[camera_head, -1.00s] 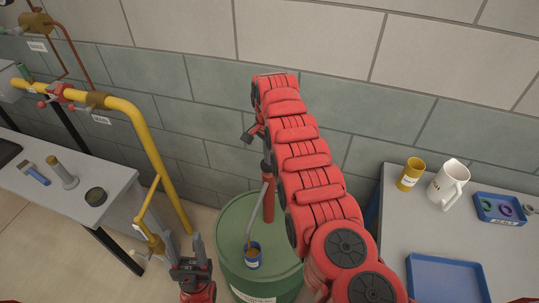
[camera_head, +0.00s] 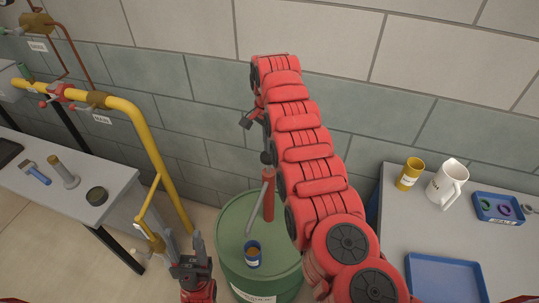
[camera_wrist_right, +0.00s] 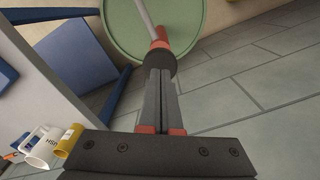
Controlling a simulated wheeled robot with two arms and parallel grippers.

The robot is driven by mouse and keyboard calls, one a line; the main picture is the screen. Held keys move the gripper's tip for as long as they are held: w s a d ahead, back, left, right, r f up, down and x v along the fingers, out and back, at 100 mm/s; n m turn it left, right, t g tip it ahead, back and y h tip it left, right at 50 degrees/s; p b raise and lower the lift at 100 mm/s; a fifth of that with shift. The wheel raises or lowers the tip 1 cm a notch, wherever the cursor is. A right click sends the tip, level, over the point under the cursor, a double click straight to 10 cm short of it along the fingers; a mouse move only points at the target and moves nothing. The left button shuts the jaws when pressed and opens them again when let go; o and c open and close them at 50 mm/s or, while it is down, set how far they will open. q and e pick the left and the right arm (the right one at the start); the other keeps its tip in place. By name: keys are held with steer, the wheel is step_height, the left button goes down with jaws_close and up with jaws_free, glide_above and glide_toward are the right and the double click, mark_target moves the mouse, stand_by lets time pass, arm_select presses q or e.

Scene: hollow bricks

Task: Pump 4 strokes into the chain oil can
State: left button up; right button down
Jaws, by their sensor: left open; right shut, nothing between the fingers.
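A green drum (camera_head: 228,225) stands on the floor by the wall, with a red hand pump (camera_head: 269,198) upright on it. The pump has a dark top (camera_head: 267,158) and a slanting grey spout (camera_head: 257,215). A small blue can (camera_head: 252,260) with a white label stands on the drum near the spout's lower end; the label is too small to read. My right gripper (camera_wrist_right: 160,75) is shut and empty in the right wrist view, its tips at the pump's dark top; I cannot tell whether they touch. My left gripper (camera_head: 183,246) is open and empty, left of the drum.
A yellow pipe (camera_head: 150,140) with valves runs close to my left gripper. A left bench (camera_head: 85,205) carries small items.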

stand_by(0.5)
steer(key=shift+r, duration=0.55)
step_height(320, 180, up, 5)
steer(key=shift+p, duration=1)
steer(key=shift+f, duration=0.1)
